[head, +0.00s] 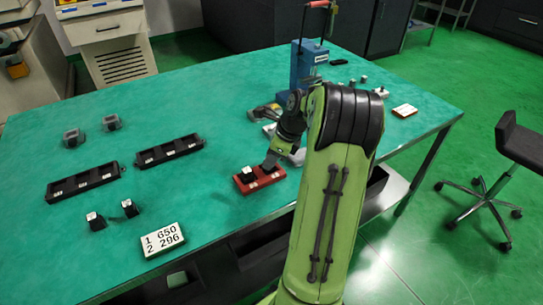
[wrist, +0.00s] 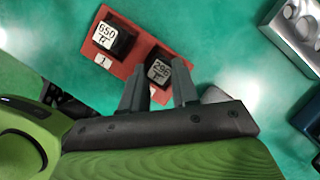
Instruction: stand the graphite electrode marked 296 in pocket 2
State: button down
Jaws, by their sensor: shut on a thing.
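The red holder (head: 243,186) has two pockets and also shows in the wrist view (wrist: 117,70). A dark electrode marked 650 (wrist: 107,36) stands in the pocket labelled 1. My gripper (wrist: 160,78) is shut on the electrode marked 296 (wrist: 158,70), with one finger on each side of it. This electrode is at the holder's other pocket, on the right. Whether its foot rests fully in the pocket is hidden. In the head view my gripper (head: 270,161) points down at the holder's right end and mostly hides the electrode.
A card (head: 163,240) reads 1 650, 2 296. Two black trays (head: 83,182) (head: 170,151) lie to the left, with small dark pieces around them. A blue press (head: 309,65) stands behind my arm. A metal block (wrist: 297,30) is right of the holder.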

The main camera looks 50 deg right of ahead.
jog(key=shift+f, duration=0.15)
jog(key=c, duration=0.8)
grip_release()
jog(key=p+v, duration=0.8)
jog(key=v, duration=0.7)
jog(key=shift+s+r, duration=0.15)
jog(key=shift+r, duration=0.2)
